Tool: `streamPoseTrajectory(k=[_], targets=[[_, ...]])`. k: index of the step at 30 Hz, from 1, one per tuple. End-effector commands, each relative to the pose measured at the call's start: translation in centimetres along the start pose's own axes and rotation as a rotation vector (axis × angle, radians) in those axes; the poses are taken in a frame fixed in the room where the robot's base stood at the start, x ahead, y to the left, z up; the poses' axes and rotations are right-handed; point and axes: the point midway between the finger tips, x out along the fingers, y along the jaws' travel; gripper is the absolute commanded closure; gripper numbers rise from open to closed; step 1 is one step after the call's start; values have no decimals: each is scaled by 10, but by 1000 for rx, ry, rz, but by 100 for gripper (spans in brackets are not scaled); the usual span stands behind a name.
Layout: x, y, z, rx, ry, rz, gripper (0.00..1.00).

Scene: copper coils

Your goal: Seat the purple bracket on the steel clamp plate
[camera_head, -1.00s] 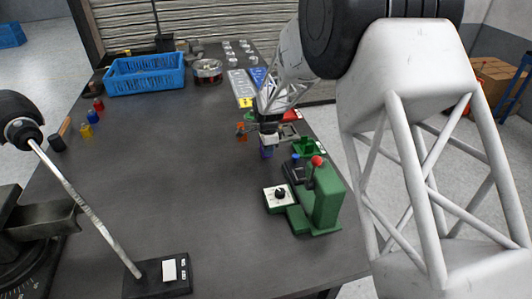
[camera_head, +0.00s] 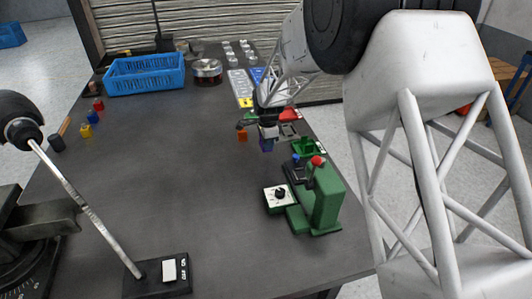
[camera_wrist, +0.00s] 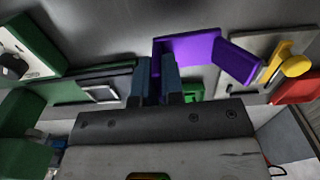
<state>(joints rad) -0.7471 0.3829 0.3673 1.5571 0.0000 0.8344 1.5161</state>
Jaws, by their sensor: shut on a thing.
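The purple bracket (camera_wrist: 190,47) is an L-shaped piece in the wrist view, its near end between the two blue-grey fingers of my gripper (camera_wrist: 158,62). My gripper is shut on it; in the head view the gripper (camera_head: 268,134) is over the right side of the table with the bracket (camera_head: 266,145) below it. A grey plate with a yellow clamp handle, seemingly the steel clamp plate (camera_wrist: 236,43), lies right of and partly behind the bracket in the wrist view. The bracket looks apart from the plate's clamp. The gripper hides much of the plate in the head view.
A green press (camera_head: 325,195) with a red knob stands close in front of the gripper. A white box with a black knob (camera_head: 279,197) is beside it. A red part (camera_wrist: 297,88) is at the right. The table's middle is clear.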

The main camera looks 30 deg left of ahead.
Motion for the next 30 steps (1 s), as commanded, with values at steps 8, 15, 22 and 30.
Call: streamPoseTrajectory(k=[8, 15, 22, 30], targets=[[0, 0, 0, 0, 0, 0, 100], [-2, -5, -4, 1, 0, -2, 100], [-8, -24, -21, 3, 0, -1, 100], [-20, -62, -58, 9, 0, -1, 100]])
